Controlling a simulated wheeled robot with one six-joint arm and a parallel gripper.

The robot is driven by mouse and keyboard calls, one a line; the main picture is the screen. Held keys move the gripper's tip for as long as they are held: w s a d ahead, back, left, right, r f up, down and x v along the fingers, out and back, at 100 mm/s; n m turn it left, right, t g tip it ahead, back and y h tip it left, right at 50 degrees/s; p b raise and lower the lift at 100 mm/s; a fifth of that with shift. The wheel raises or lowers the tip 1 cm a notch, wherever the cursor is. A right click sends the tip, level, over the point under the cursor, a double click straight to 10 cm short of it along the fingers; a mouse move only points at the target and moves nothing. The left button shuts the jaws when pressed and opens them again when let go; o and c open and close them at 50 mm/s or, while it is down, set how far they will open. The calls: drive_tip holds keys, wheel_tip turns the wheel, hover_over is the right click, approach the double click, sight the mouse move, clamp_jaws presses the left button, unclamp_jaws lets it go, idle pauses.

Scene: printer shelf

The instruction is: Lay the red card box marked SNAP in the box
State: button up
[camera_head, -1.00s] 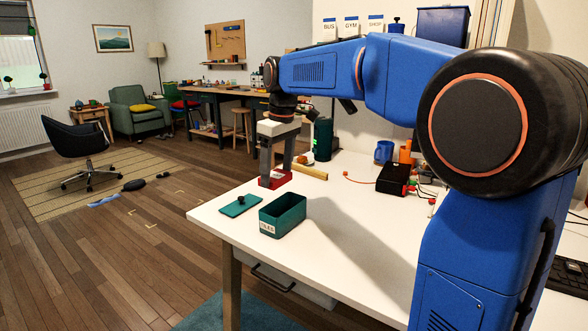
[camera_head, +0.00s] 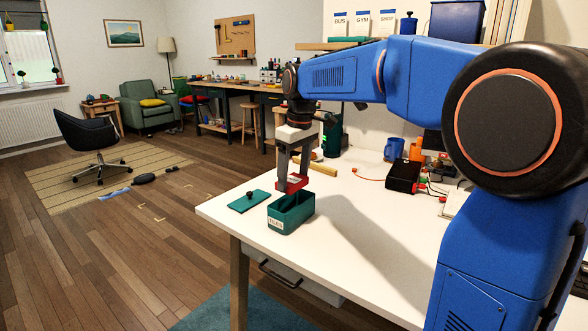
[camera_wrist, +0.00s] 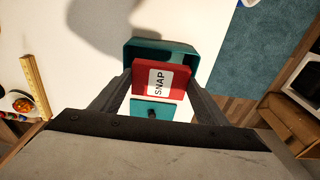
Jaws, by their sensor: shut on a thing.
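My gripper (camera_head: 292,181) is shut on the red card box (camera_head: 291,184) and holds it above the white table, just behind and over the far part of the teal box. In the wrist view the red card box (camera_wrist: 160,80) shows its white SNAP label between the two fingers. The open teal box (camera_head: 291,214) stands near the table's front edge with a white label on its front. In the wrist view its rim (camera_wrist: 160,44) shows beyond the card box, which hides part of its inside. The card box appears above the rim; I cannot tell the exact gap.
A teal lid (camera_head: 249,201) with a dark knob lies flat to the left of the teal box. A wooden ruler (camera_head: 318,168) lies behind. A black device (camera_head: 403,176) with cables and a blue mug (camera_head: 394,149) stand to the right. The table in front is clear.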

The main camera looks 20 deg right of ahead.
drive_tip(key=shift+f, duration=2.3)
drive_tip(key=o, duration=1.1)
drive_tip(key=shift+o, duration=0.2)
drive_tip(key=shift+r, duration=0.1)
drive_tip(key=shift+r, duration=3.9)
